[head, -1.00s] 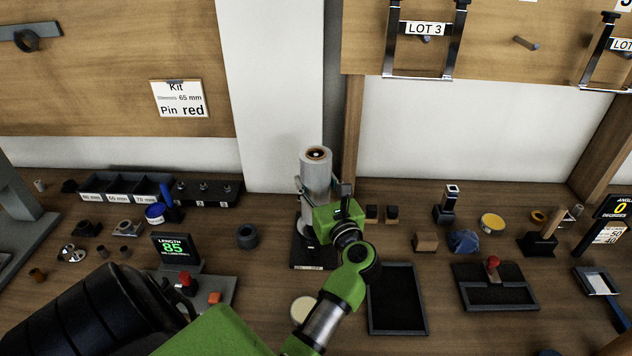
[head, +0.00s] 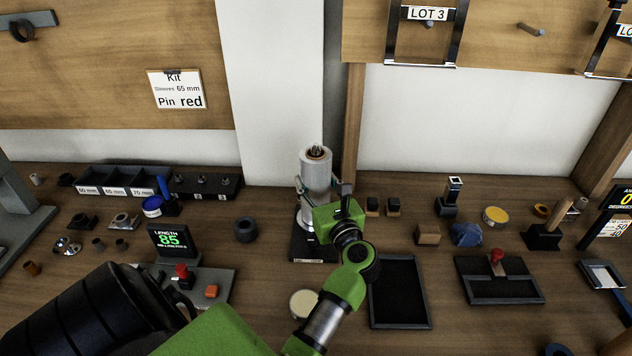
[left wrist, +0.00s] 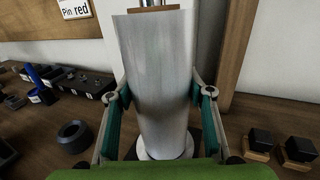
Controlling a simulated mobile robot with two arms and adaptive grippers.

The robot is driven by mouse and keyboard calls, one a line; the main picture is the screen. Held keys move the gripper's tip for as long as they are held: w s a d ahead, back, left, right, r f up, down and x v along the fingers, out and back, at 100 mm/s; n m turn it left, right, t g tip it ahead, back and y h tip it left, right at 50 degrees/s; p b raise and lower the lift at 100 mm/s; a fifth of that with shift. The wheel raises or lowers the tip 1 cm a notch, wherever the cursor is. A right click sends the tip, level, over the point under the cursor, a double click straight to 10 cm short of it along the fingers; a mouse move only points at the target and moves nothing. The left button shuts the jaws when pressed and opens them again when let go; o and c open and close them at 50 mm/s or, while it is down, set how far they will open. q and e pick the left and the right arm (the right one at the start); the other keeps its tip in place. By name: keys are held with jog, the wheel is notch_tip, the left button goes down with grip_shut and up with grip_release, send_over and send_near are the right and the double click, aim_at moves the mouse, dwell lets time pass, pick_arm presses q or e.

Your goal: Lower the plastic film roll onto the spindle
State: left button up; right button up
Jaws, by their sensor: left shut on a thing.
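The plastic film roll (head: 315,176) is a pale, upright cylinder with a brown core, near the middle of the head view. It fills the centre of the left wrist view (left wrist: 158,70). My left gripper (head: 318,192) is shut on it, with one finger on each side in the left wrist view (left wrist: 160,95). The roll is around the spindle (head: 317,150), whose dark tip shows in the core's top opening. A pale round flange (left wrist: 163,154) and black base (head: 310,246) are below the roll. I cannot tell whether the roll touches the flange. My right gripper is not in view.
A dark ring (head: 246,230) and the length display (head: 170,240) are left of the base. Small dark-topped blocks (head: 382,206) stand close on the right. A black tray (head: 398,292) lies front right. The white wall post (head: 268,100) rises behind.

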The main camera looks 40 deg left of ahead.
pick_arm(q)
jog(key=shift+r, duration=0.1)
jog(key=o, duration=1.7)
jog(key=shift+c, duration=0.2)
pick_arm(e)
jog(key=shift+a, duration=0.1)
